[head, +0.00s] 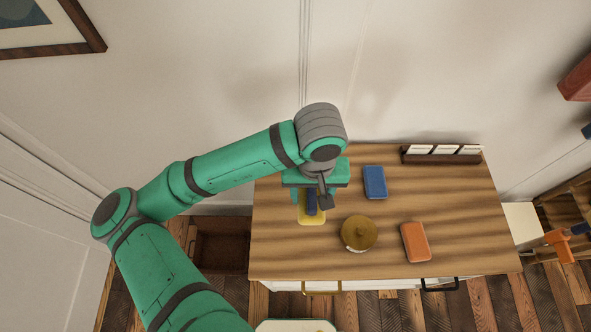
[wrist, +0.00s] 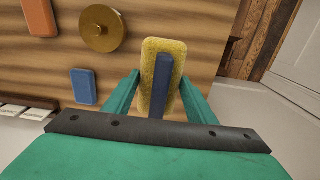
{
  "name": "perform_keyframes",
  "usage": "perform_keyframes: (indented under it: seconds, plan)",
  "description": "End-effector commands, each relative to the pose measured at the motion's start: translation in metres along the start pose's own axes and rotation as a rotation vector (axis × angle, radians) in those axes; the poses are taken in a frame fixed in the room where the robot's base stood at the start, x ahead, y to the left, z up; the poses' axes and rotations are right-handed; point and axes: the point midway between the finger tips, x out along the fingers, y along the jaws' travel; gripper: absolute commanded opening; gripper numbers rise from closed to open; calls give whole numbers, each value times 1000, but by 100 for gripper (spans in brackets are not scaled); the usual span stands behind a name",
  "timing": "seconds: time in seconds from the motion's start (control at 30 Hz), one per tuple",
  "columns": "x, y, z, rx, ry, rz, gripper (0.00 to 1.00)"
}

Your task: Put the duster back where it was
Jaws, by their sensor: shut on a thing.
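The duster (head: 312,217) has a yellow pad and a dark blue handle. In the wrist view the duster (wrist: 163,50) sits between the two green fingers, with its handle pointing back toward the palm. My gripper (wrist: 160,88) is shut on the duster. In the head view my gripper (head: 314,193) is over the left part of the wooden tabletop (head: 285,250) and partly hides the duster. I cannot tell whether the pad touches the wood.
A round brass-coloured lidded object (head: 360,232), an orange block (head: 415,242) and a blue block (head: 374,182) are right of the duster. A rack with white cards (head: 441,156) stands at the back right. A brown open box (head: 220,245) is left of the cabinet.

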Motion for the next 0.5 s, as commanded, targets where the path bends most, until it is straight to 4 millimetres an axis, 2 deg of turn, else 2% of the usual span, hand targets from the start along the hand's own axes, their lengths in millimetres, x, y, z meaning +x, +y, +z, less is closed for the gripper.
perform_keyframes:
  seconds: [0.3, 0.5]
  plan:
    - [30, -21, -64, -7, -2, 0, 27]
    - [61, -31, -92, -6, -3, 0, 27]
